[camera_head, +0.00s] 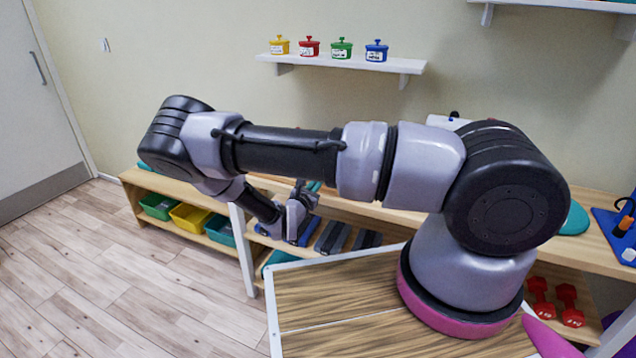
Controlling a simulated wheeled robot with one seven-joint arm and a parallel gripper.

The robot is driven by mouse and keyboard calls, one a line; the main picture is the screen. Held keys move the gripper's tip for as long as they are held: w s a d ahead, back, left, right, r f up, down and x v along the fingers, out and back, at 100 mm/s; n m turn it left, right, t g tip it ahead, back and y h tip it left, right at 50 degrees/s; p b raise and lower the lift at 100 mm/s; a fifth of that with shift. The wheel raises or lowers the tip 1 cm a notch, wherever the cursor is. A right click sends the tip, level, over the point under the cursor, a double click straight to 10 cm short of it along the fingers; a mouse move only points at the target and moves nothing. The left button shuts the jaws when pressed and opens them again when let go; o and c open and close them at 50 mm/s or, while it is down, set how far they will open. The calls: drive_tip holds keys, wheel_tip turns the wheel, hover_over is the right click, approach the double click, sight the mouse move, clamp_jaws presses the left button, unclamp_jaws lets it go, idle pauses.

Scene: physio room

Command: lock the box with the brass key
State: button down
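My arm stretches from right to left across the view, with its wrist bent down toward the long wooden bench (400,213) along the wall. My gripper (303,197) is small and partly turned away at the bench's front edge. I cannot tell whether its fingers are open or shut, or whether they hold anything. I cannot make out a brass key. No box with a lock can be identified. A white object (441,122) with a dark knob-like part on top shows behind my arm, mostly hidden.
A wall shelf (400,65) holds yellow, red, green and blue lidded pots. Green, yellow and teal bins (190,216) sit under the bench at left. Red dumbbells (570,305) lie low at right. A blue board (612,232) lies at far right. The floor at left is clear.

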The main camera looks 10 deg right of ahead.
drive_tip(key=shift+n, duration=1.1)
drive_tip(key=c, duration=1)
unclamp_jaws()
drive_tip(key=shift+s, duration=0.1)
drive_tip(key=v, duration=1)
drive_tip(key=shift+s+a, duration=0.2)
drive_tip(key=shift+r, duration=0.1)
